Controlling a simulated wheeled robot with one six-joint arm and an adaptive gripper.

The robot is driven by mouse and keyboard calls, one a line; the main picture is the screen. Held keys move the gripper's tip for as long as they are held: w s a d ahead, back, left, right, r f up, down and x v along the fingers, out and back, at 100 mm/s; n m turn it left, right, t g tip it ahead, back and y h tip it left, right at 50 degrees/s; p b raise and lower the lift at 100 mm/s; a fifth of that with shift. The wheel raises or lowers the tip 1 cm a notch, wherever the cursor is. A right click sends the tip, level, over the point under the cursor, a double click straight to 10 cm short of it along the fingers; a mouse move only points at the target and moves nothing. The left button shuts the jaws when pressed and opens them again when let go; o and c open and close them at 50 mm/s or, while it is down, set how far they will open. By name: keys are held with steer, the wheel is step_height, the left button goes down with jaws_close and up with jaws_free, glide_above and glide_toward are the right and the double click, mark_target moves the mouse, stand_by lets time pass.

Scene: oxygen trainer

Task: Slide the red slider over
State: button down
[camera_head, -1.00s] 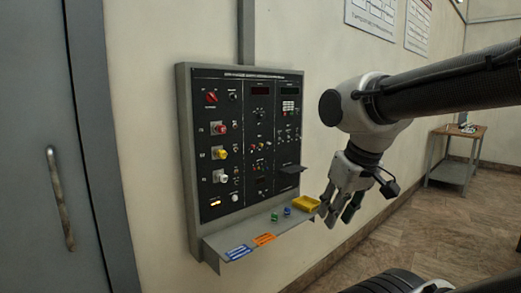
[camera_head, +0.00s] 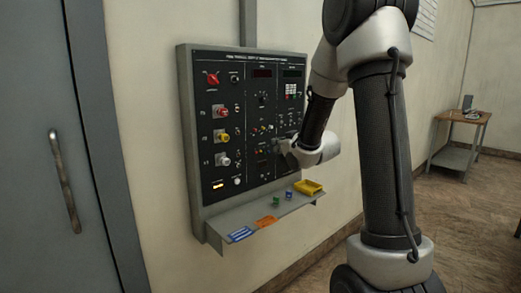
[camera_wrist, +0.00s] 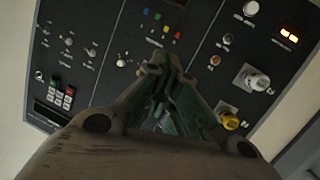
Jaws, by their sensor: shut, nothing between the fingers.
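The upright control panel (camera_head: 240,185) hangs on the wall and carries many small controls. In the wrist view, a short row of small coloured controls lies just beyond the fingers, with a red one (camera_wrist: 178,35) at its end. I cannot tell whether this is the red slider. My gripper (camera_wrist: 165,70) is shut and empty, with its fingertips pointing at the middle of the panel face. Whether they touch it is unclear. In the head view, my gripper (camera_head: 281,147) is at the panel's right half, and its fingers are mostly hidden.
Large red (camera_head: 220,111), yellow (camera_head: 222,135) and white (camera_head: 222,160) knobs stick out on the panel's left. Below, a shelf (camera_head: 215,229) holds a yellow tray (camera_head: 308,187) and small coloured pieces. A small table (camera_head: 460,145) stands far right.

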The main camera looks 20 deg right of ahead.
mark_target(255, 143)
step_height(255, 143, down, 7)
steer(key=w+t+y, duration=0.1)
steer(key=t+y, duration=0.4)
steer(key=shift+w+d+n, duration=0.15)
steer(key=shift+w+n, duration=0.15)
steer(key=shift+w, duration=0.05)
steer(key=x, duration=1)
steer(key=shift+r, duration=0.1)
